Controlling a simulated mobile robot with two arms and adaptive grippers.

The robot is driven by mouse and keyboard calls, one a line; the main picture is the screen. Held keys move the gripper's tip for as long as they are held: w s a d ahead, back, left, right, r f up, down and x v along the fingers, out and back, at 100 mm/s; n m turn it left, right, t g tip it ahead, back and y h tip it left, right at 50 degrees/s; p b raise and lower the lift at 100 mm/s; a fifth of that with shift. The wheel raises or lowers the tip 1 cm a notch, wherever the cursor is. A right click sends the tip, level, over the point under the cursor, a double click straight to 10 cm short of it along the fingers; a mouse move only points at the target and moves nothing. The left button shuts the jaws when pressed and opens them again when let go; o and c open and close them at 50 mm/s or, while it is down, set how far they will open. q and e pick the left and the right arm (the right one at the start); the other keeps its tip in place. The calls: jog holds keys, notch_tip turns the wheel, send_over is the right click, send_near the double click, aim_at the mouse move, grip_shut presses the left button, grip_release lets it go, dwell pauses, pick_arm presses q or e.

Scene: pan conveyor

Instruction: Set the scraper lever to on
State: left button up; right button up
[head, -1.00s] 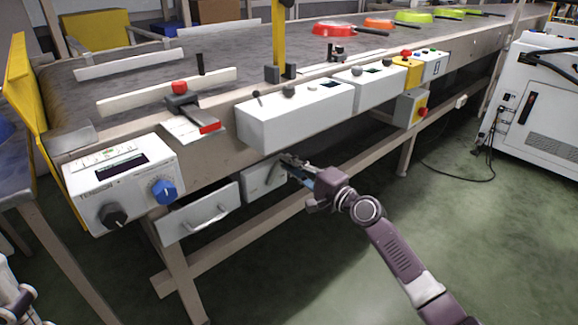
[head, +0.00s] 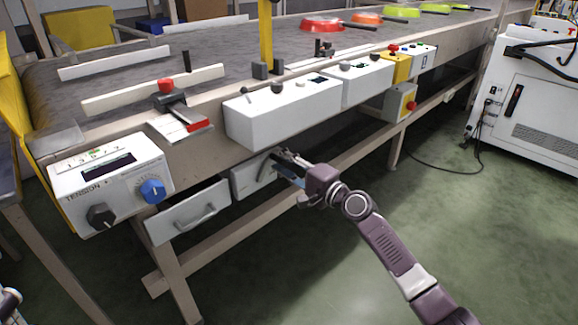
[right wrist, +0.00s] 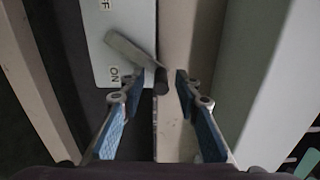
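The scraper lever (right wrist: 135,53) shows in the right wrist view as a grey bar with a dark knob (right wrist: 161,80) at its end. It slants across the edge of a pale panel (right wrist: 128,17) marked OFF and ON. The knob lies between the fingertips of my right gripper (right wrist: 156,88), which is open, with gaps on both sides. In the head view my right gripper (head: 284,160) is at the pale panel box (head: 242,184) under the conveyor and partly covers it. My left gripper is not clearly visible; only a small arm part shows at the lower left edge.
The tension box (head: 78,207), a drawer (head: 190,212) and a white control box (head: 270,122) line the conveyor's front. Several coloured pans lie on the belt (head: 230,50). A white cabinet (head: 530,115) stands at the right. The green floor in front is clear.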

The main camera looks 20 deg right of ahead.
jog(key=v, duration=1.1)
jog(key=shift+s, duration=0.4)
jog(key=shift+d, duration=0.15)
